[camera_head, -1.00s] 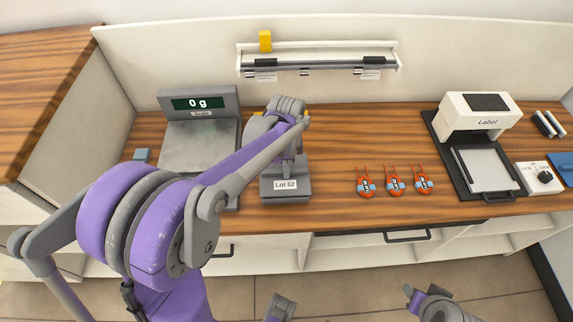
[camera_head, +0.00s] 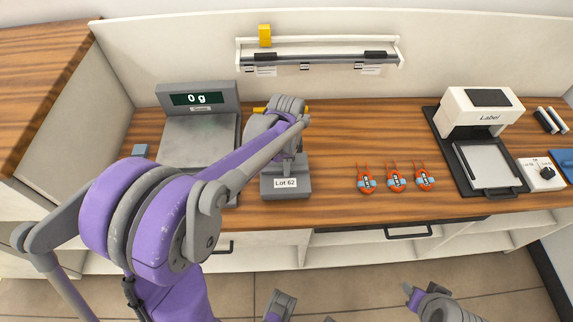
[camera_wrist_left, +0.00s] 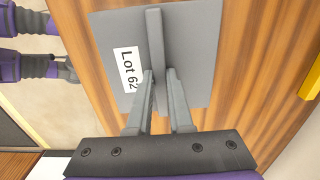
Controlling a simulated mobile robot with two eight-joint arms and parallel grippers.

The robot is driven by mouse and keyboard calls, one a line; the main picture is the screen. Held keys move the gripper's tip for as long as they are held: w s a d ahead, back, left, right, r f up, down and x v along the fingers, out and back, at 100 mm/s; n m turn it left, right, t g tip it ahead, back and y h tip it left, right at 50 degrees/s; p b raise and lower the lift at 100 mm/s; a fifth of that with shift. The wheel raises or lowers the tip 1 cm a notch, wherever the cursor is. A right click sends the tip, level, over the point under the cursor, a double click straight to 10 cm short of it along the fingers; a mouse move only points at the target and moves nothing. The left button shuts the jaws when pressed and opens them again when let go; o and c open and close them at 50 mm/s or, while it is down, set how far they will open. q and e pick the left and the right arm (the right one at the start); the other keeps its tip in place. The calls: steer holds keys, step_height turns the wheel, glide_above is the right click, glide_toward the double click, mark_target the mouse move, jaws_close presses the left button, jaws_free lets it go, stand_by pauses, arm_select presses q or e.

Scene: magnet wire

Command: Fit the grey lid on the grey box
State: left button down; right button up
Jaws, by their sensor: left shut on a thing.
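The grey lid is a flat plate with a raised bar handle. It fills the middle of the left wrist view (camera_wrist_left: 190,40), with a white "Lot 62" label beside the bar. My left gripper (camera_wrist_left: 161,76) is shut on this bar. In the head view my left gripper (camera_head: 288,160) is over the grey block labelled "Lot 62" (camera_head: 285,194) on the counter. My arm covers much of it. I cannot tell lid from box there, nor whether the lid is seated. Parts of my right arm (camera_head: 430,302) show at the bottom edge; its jaws are unclear.
A scale (camera_head: 182,145) reading 0 g stands just left of the block. Several yellow parts show behind my left wrist. Three orange-red components (camera_head: 396,180) lie to the right, then a label printer (camera_head: 478,112). A rail shelf (camera_head: 320,60) hangs behind. Counter between block and components is clear.

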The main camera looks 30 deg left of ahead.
arm_select(q)
steer(key=shift+f, duration=0.25)
steer(key=c, duration=0.7)
jaws_free()
steer(key=shift+c, duration=0.2)
step_height(320, 180, up, 8)
steer(key=p, duration=0.5)
steer(key=shift+r, duration=0.15)
